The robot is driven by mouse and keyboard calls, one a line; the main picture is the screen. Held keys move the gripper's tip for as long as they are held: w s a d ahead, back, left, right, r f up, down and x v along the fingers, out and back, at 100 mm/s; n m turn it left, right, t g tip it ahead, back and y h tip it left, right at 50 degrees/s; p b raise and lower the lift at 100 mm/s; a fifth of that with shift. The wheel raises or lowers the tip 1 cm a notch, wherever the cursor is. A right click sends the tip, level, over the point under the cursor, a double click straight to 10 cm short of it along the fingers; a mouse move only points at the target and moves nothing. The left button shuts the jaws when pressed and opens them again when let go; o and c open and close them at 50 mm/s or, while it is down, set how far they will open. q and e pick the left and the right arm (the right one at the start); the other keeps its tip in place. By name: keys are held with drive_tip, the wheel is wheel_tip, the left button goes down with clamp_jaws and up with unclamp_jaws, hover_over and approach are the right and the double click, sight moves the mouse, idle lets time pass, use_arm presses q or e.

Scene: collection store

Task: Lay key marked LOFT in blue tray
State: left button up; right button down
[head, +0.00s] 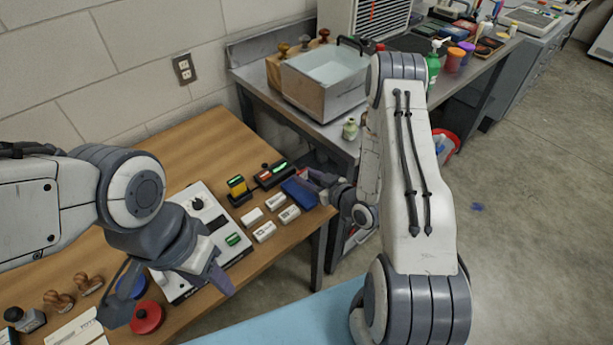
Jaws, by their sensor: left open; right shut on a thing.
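The small blue tray (297,194) sits near the right edge of the wooden table. My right gripper (316,181) reaches in from the right, low at the tray's right side. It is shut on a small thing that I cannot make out. No key and no LOFT marking can be read in this view. My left gripper (170,292) is open and empty, pointing down over the front of the table, left of the tray. Its fingers are spread around the front of a white device and a red round thing.
Several white labelled blocks (264,231) lie left of the tray, near the white device (203,207). A red-and-black block (270,176) stands behind them. Wooden stamps (59,301) and a red round thing (147,316) lie front left. A metal bench (340,128) stands behind.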

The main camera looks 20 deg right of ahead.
drive_tip(key=shift+f, duration=0.1)
drive_tip(key=shift+f+b, duration=0.5)
drive_tip(key=shift+b, duration=0.1)
drive_tip(key=shift+c, duration=2.1)
unclamp_jaws()
